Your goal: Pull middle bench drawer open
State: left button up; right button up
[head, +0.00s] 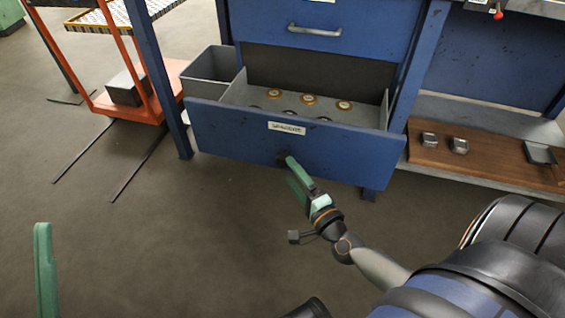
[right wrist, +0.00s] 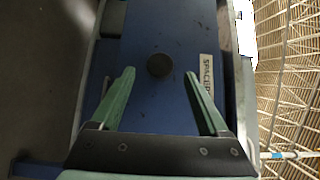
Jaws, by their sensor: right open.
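A blue bench drawer (head: 235,130) with a white label stands pulled well out, with round brass-coloured spacers inside. Its dark round knob (right wrist: 160,65) shows between my fingers in the right wrist view; in the head view it is partly hidden behind a fingertip. My right gripper (head: 293,173) is open in front of the drawer face, its fingers spread to either side of the knob and not closed on it. Above, another blue drawer with a bar handle (head: 315,31) is shut. One green finger of my left gripper (head: 45,270) shows at the lower left; its other finger is not visible.
A grey bin (head: 210,72) stands left of the drawer. An orange cart (head: 125,105) with long thin forks on the floor is farther left. A low wooden board (head: 480,155) with metal pieces lies at the right. The floor before the drawer is clear.

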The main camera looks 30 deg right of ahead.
aim_at(285, 164)
jog(key=shift+w+d, duration=0.2)
jog(key=shift+w, duration=2.5)
grip_shut()
